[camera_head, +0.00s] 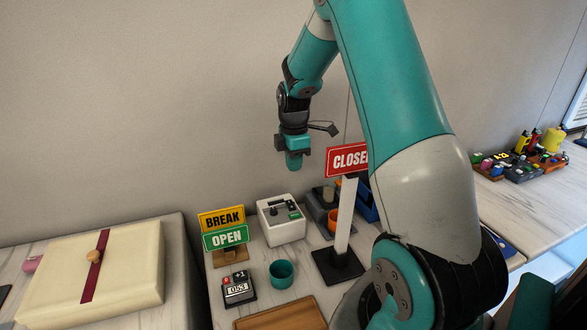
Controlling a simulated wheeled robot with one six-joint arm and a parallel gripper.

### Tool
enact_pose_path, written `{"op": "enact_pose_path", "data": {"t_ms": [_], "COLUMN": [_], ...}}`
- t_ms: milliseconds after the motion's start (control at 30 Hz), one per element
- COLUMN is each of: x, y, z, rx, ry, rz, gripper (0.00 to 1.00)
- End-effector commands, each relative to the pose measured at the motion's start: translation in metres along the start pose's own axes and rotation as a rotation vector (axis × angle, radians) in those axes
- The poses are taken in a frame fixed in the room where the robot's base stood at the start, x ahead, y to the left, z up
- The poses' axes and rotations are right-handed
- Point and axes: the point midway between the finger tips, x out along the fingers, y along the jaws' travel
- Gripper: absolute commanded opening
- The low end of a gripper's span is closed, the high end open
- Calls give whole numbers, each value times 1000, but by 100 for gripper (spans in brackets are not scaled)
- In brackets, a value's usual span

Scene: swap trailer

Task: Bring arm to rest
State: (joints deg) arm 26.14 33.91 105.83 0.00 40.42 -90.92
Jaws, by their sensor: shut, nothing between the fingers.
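My teal and grey arm rises from the lower right and bends over the counter. My gripper (294,160) hangs pointing down in front of the wall, above the white box. Its fingers are together and nothing is held. It is well clear of the counter items and apart from the sign beside it. My arm hides part of the red CLOSED sign (346,159) and some of the counter behind it.
The CLOSED sign stands on a white post with a black base (337,265). Nearby are a BREAK/OPEN sign (223,228), a white box (281,220), a teal cup (281,273), a small counter device (238,289) and a wooden tray (282,318). A cream box (130,271) lies left.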

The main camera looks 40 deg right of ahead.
Motion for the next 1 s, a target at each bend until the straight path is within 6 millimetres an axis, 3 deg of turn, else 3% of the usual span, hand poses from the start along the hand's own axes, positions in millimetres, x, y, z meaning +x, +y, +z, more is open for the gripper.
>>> {"op": "enact_pose_path", "data": {"t_ms": [467,567,633,767,900,1000], "x": [-1,-10,-24,-62,-101,-120], "y": [0,-6,-18,-66,-151,-219], "z": [-1,-15,-39,-105,-171,-199], "rx": [1,14,38,123,238,322], "ry": [1,12,33,103,192,242], "rz": [1,9,17,23,-16,-70], "gripper": [0,0,0,0,0,0]}}
